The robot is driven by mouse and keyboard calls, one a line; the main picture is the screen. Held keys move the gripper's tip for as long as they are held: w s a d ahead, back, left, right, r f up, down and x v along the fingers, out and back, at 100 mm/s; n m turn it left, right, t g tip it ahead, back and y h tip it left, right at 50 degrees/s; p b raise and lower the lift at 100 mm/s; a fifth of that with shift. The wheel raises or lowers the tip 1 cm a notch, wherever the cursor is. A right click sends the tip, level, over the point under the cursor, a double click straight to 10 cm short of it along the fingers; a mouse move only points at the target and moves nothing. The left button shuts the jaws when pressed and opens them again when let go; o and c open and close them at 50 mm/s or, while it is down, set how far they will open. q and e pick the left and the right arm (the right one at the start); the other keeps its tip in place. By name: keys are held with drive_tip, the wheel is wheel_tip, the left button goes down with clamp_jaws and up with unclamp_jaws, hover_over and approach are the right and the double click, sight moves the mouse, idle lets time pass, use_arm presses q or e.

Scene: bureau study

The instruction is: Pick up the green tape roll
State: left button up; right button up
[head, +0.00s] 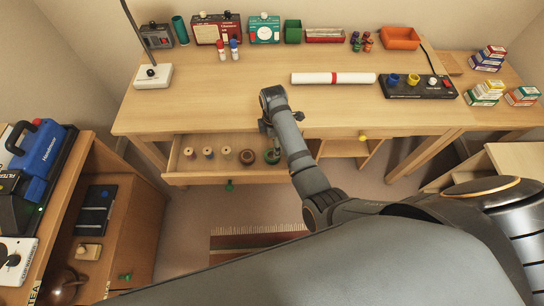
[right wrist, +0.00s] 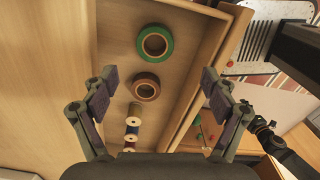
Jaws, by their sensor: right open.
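The green tape roll (right wrist: 168,46) lies flat in the open drawer, in the upper middle of the right wrist view. In the head view, the green tape roll (head: 271,160) is partly hidden by my right gripper (head: 267,127). In the right wrist view my right gripper (right wrist: 158,85) is open and empty, its fingers spread wide above the drawer. The roll is beyond the fingertips, apart from them.
A brown tape roll (right wrist: 145,97) and several thread spools (right wrist: 132,123) line the drawer (head: 182,180). The desk (head: 220,105) above carries a rolled white paper (head: 310,78), a black panel (head: 440,93) and boxes at the back. A cabinet stands at the left.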

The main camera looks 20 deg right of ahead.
approach(272, 156)
drive_tip(key=shift+s+a+f, duration=0.15)
drive_tip(key=shift+s+f, duration=0.05)
drive_tip(key=shift+s, duration=0.9)
drive_tip(key=shift+w+a+f+b, duration=0.1)
drive_tip(key=shift+f+b, duration=0.15)
drive_tip(key=shift+f, duration=1.3)
drive_tip(key=shift+w+a+f+b, duration=0.1)
drive_tip(key=shift+f+b, duration=0.15)
drive_tip(key=shift+f, duration=1.25)
drive_tip(key=shift+c, duration=0.4)
drive_tip(key=c, duration=1.2)
drive_tip(key=shift+o, duration=0.2)
drive_tip(key=shift+r, duration=0.15)
